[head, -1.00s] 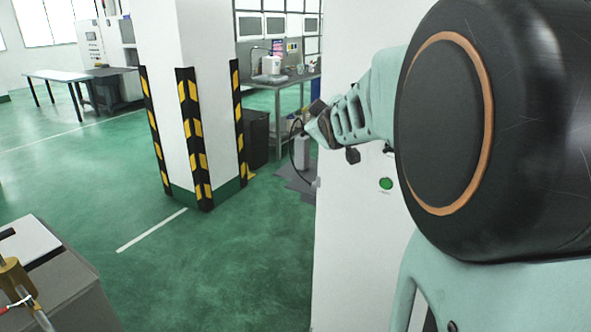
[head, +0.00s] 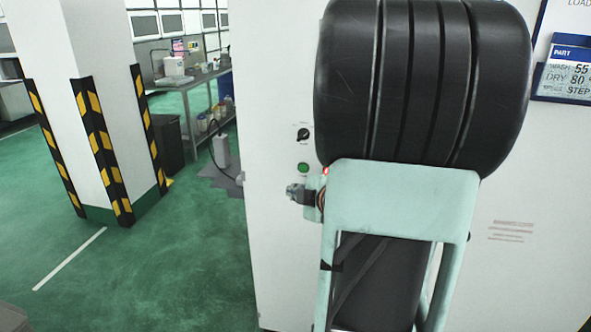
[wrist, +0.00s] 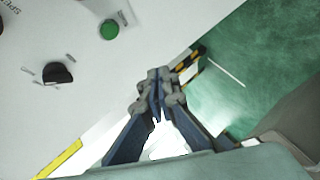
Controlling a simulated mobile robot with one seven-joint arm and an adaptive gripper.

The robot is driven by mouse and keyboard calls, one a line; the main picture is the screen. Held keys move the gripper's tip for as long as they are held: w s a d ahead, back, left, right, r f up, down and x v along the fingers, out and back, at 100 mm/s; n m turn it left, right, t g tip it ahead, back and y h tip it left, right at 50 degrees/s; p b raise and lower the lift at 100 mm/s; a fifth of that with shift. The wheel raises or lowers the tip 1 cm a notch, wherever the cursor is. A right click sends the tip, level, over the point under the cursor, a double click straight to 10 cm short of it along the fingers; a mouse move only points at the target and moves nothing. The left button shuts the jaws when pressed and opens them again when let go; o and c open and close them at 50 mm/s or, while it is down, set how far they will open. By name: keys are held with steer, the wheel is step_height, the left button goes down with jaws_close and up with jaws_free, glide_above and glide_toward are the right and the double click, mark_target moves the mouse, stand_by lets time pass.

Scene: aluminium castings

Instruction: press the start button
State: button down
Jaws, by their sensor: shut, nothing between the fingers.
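The start button is most likely the round green button (head: 303,168) on a white cabinet front, below a black knob. It also shows in the wrist view as a green disc (wrist: 109,30) at the upper left. My gripper (head: 290,191) is just below and slightly left of the button in the head view. In the wrist view my gripper (wrist: 159,74) is shut and empty, with its fingertips to the lower right of the button. It appears apart from the button. My own arm hides much of the cabinet.
A black knob (head: 303,134) sits above the button and also shows in the wrist view (wrist: 57,72). The white cabinet (head: 275,240) fills the middle and right. A pillar with striped guards (head: 100,145) stands left. Green floor (head: 180,270) between them is clear.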

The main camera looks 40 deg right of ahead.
mark_target(303, 168)
steer(key=shift+w+d+p, duration=0.5)
steer(key=shift+w+d, duration=0.95)
steer(key=shift+d, duration=0.25)
steer(key=shift+w+d+p, duration=0.5)
steer(key=shift+w+d, duration=0.95)
steer(key=shift+d, duration=0.25)
steer(key=shift+w+d, duration=0.25)
steer(key=shift+d, duration=0.05)
